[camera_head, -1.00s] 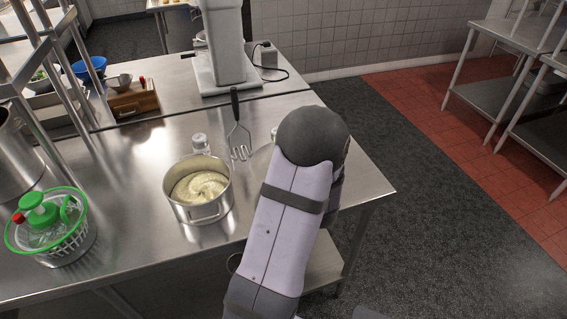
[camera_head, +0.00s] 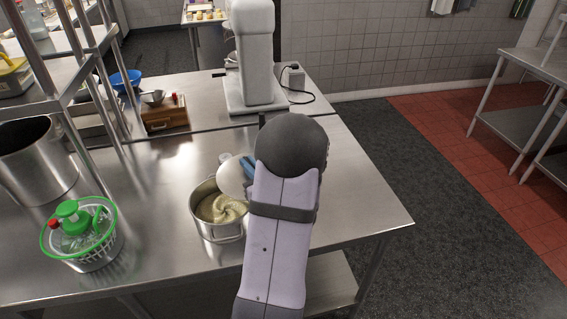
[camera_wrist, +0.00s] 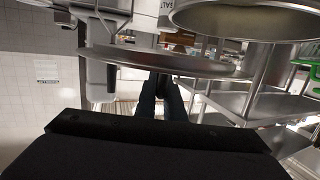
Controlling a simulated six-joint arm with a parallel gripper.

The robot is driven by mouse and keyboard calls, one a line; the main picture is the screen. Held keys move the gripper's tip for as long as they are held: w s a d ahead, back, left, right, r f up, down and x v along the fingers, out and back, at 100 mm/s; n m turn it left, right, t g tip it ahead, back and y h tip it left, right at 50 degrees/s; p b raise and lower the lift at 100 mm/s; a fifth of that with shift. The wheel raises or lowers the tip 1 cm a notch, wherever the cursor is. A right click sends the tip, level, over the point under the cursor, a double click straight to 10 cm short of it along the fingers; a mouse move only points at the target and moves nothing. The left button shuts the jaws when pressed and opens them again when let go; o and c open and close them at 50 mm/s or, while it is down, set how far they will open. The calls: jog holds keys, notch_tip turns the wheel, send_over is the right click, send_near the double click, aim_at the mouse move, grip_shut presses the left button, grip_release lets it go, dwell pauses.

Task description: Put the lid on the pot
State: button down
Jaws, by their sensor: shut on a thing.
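The pot (camera_head: 204,224) stands on the steel table with a pale, swirled mash in it, and its top is uncovered apart from the lid overlapping its far edge in the head view. The round, shiny lid (camera_head: 231,177) is held up, tilted, at the pot's far right rim. My gripper (camera_head: 248,166) is shut on the lid, mostly hidden behind my arm. In the wrist view the lid (camera_wrist: 130,61) shows nearly edge-on at my fingertips (camera_wrist: 167,84), and the pot (camera_wrist: 200,24) is apart from it at the upper right. The exact grip point is unclear.
A green-rimmed basket (camera_head: 100,258) with a green-topped item stands left of the pot. A tall steel pot (camera_head: 38,165) is farther left. A wooden box (camera_head: 165,117) and a white mixer (camera_head: 252,60) stand behind. The table is clear in front of the pot.

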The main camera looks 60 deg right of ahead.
aim_at(219, 185)
jog(key=w+a+y, duration=0.1)
jog(key=a, duration=0.1)
jog(key=w+a+r+n+y+p, duration=0.1)
jog(key=w+a, duration=0.1)
jog(key=a, duration=0.1)
jog(key=w+a+n+t+y, duration=0.1)
jog(key=w+a, duration=0.1)
jog(key=shift+w+a+r, duration=0.15)
jog(key=shift+a+r, duration=0.15)
jog(key=shift+a, duration=0.1)
jog(key=shift+a+r, duration=0.15)
jog(key=shift+f+b, duration=2.25)
jog(key=shift+f, duration=0.7)
jog(key=shift+f+b, duration=0.5)
jog(key=shift+b, duration=0.15)
jog(key=c, duration=1.8)
grip_release()
jog(key=shift+o, duration=0.2)
